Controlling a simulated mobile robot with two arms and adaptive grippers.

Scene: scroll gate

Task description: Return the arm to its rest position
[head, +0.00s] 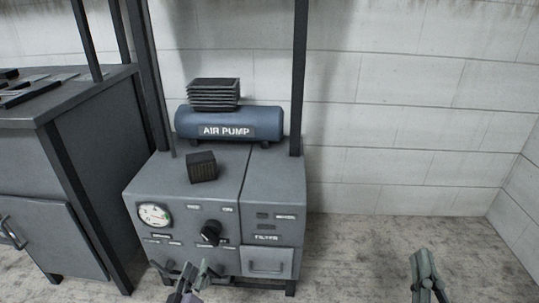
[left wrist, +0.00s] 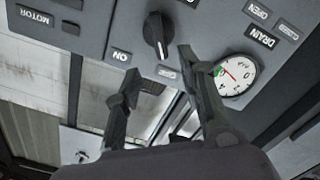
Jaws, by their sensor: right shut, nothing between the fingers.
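My left gripper (head: 194,269) is in front of the lower part of a grey machine cabinet (head: 190,187), below its black knob (head: 211,233). The left wrist view shows its two fingers (left wrist: 160,68) apart, with nothing between them. In that view the knob (left wrist: 156,37) lies just beyond the fingertips, and I see a gap between it and the fingers. My right gripper (head: 424,268) is shut and empty over the concrete floor, right of the cabinet.
A round gauge (head: 153,215) is left of the knob. A filter panel with a handle (head: 267,262) is at right. A workbench (head: 72,180) stands left. Floor at right (head: 375,245) is clear.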

